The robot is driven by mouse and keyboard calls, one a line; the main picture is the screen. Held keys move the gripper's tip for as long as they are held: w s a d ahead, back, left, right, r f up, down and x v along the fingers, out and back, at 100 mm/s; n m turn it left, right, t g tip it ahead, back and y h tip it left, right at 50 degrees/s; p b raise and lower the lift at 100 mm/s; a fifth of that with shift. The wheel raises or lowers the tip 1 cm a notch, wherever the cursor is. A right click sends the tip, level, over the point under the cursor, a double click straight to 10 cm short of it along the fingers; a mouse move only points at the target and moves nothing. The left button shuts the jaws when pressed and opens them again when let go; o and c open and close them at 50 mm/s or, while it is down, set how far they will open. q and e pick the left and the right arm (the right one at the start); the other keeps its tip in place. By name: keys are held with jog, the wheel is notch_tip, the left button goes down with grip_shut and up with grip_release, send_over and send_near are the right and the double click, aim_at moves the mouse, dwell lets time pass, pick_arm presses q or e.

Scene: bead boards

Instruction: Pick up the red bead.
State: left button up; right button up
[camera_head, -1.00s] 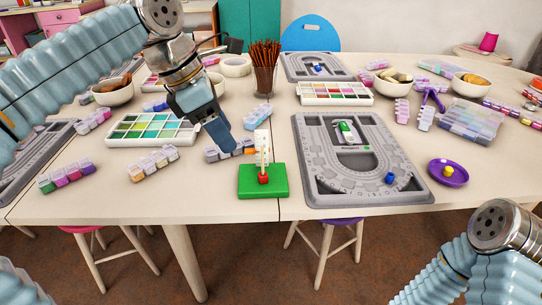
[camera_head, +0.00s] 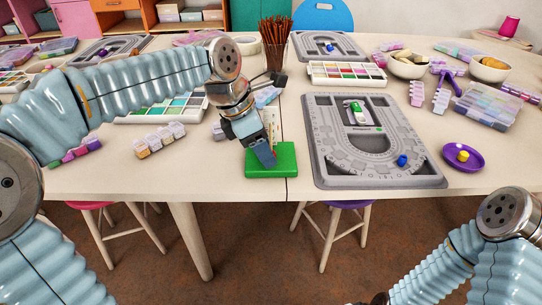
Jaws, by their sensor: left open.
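A green block (camera_head: 285,162) lies near the front edge of the table, with a white upright piece (camera_head: 273,118) standing at it. The red bead does not show now; my left gripper covers the middle of the block, where the bead sat in the earlier frame. My left gripper (camera_head: 264,155) points down in front of the white piece, its fingers over the block. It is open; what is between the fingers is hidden. My right arm shows at the lower right, but its gripper is not clearly in view.
A grey bead board (camera_head: 325,172) with a blue bead (camera_head: 402,160) lies just right of the block. A purple dish (camera_head: 476,163) with a yellow bead (camera_head: 463,156) is further right. A pencil cup (camera_head: 276,54) stands behind. Pill-box strips (camera_head: 160,138) lie to the left.

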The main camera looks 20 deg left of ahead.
pick_arm(q)
jog(key=shift+d+f, duration=0.1)
jog(key=shift+f, duration=0.15)
grip_shut()
jog(key=shift+r, duration=0.1)
notch_tip(320, 180, up, 10)
jog(key=p, duration=0.1)
jog(key=shift+p, duration=0.35)
jog(key=shift+r+p, duration=0.35)
jog(key=shift+r, duration=0.3)
